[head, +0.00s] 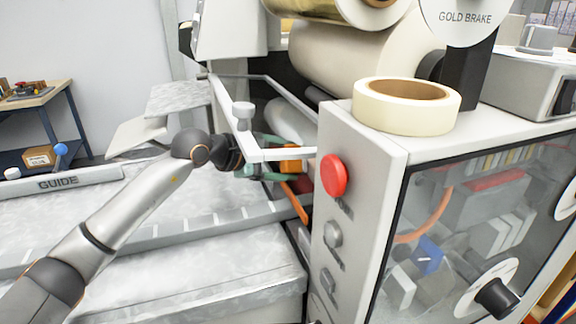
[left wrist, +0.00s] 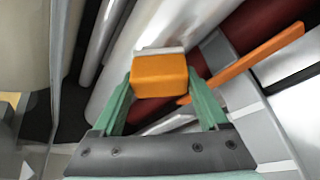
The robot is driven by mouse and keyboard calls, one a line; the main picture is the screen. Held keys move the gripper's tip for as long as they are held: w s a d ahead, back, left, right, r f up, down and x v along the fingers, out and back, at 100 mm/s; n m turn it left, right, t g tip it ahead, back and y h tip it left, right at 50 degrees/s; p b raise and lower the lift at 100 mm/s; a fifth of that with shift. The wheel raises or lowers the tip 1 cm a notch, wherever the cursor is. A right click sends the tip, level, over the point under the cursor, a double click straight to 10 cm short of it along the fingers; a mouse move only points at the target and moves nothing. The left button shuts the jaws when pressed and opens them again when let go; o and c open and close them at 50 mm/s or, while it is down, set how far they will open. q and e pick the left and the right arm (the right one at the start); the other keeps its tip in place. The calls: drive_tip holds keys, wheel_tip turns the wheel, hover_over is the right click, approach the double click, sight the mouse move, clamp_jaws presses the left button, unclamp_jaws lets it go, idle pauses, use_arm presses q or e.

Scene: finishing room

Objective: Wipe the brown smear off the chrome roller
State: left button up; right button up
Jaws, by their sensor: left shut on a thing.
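My left gripper (head: 272,165) reaches in from the left under the white guard frame of the machine. Its green fingers are shut on an orange block (left wrist: 160,76) with a thin pale pad along its far edge. The block also shows partly in the head view (head: 291,164). A pale, shiny roller (left wrist: 170,32), apparently the chrome one, runs diagonally just beyond the pad. In the head view the roller (head: 288,118) is partly behind the guard frame. I cannot tell whether the pad touches it. No brown smear is discernible. My right gripper is not in view.
A dark red roller (left wrist: 245,18) and an orange bar (left wrist: 250,62) lie close to the right of the block. The guard frame (head: 285,155) crosses above my gripper. A cabinet with a red button (head: 334,175) and a tape roll (head: 385,119) stands right.

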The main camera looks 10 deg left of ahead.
use_arm(q)
drive_tip(key=shift+w+a, duration=0.2)
drive_tip(key=shift+w, duration=0.15)
drive_tip(key=shift+a, duration=0.1)
drive_tip(key=shift+s+a, duration=0.1)
drive_tip(key=shift+a, duration=0.1)
drive_tip(key=shift+s+a+r+b, duration=0.25)
drive_tip(key=shift+s+a, duration=0.25)
drive_tip(key=shift+a, duration=0.2)
drive_tip(key=shift+s+a+r+b, duration=0.15)
drive_tip(key=shift+s+a+b, duration=0.15)
drive_tip(key=shift+s+a, duration=0.35)
drive_tip(key=shift+s+a+r+b, duration=0.25)
drive_tip(key=shift+s+a, duration=0.1)
drive_tip(key=shift+a, duration=0.45)
drive_tip(key=shift+s+a+r+b, duration=0.15)
drive_tip(key=shift+s+a+b, duration=0.1)
drive_tip(key=shift+s+a, duration=0.3)
drive_tip(key=shift+s+a+r+b, duration=0.1)
drive_tip(key=shift+s+a+b, duration=0.15)
drive_tip(key=shift+a, duration=0.4)
